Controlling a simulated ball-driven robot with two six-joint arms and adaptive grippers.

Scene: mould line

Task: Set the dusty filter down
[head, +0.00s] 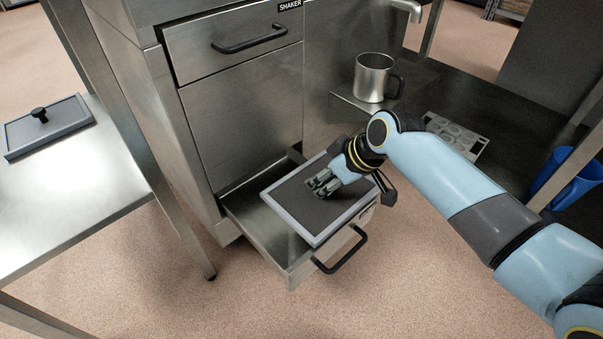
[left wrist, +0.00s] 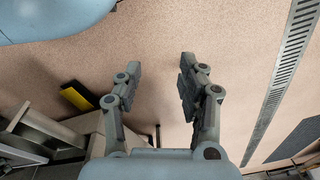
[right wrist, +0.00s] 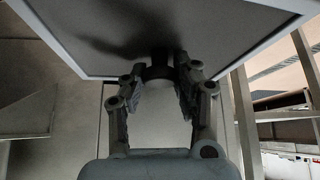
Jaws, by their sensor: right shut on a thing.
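The dusty filter (head: 295,207) is a flat dark-grey panel with a light grey frame. My right gripper (head: 322,184) is shut on its small black knob, which shows between the fingers in the right wrist view (right wrist: 160,58). The filter is slightly tilted in the head view, over the open lower drawer (head: 268,235), covering much of its opening. I cannot tell whether it touches the drawer rim. My left gripper (left wrist: 160,75) is open and empty above the floor in the left wrist view; it is outside the head view.
Another grey filter panel with a black knob (head: 45,122) lies on the steel table (head: 75,200) at the left. The upper drawer (head: 235,45) marked SHAKER is closed. A steel mug (head: 372,78), a tray with round hollows (head: 455,134) and a blue bin (head: 568,180) are to the right.

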